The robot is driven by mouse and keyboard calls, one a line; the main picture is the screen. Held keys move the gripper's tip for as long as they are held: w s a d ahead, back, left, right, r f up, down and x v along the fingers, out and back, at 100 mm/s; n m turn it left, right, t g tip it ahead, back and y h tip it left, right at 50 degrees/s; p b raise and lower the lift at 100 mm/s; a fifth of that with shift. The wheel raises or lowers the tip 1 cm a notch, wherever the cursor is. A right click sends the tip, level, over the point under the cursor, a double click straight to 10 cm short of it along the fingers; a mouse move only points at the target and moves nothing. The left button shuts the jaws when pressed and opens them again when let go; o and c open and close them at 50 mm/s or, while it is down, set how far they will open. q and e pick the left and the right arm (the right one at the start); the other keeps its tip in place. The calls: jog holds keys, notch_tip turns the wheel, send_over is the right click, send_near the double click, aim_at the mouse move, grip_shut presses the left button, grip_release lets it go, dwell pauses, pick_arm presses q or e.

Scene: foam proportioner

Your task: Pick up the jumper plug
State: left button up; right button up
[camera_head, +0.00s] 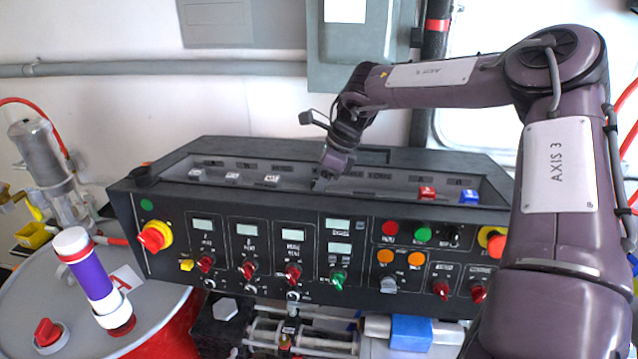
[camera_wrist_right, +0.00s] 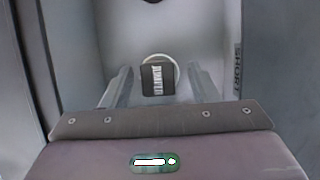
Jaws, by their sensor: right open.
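My right gripper (camera_head: 322,182) reaches down into the recessed tray on top of the black control console (camera_head: 225,150). In the right wrist view its two fingers (camera_wrist_right: 158,88) are open. A small dark block with a white printed label, which looks like the jumper plug (camera_wrist_right: 158,80), shows between them with a pale round rim behind it. I see a gap on each side of the block; I cannot tell how far down it the fingertips reach. In the head view the gripper hides this spot. My left gripper is not in view.
In the tray, white-labelled pieces (camera_head: 272,180) sit left of the gripper, and a red block (camera_head: 427,193) and a blue block (camera_head: 469,196) sit to the right. The tray walls rise close around the gripper.

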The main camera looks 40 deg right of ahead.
jog(key=shift+f, duration=0.2)
jog(key=shift+w+a, duration=0.1)
jog(key=shift+a, duration=0.1)
jog(key=c, duration=1.1)
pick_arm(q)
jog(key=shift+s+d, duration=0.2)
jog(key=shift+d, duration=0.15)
pick_arm(e)
jog(key=shift+o, duration=0.2)
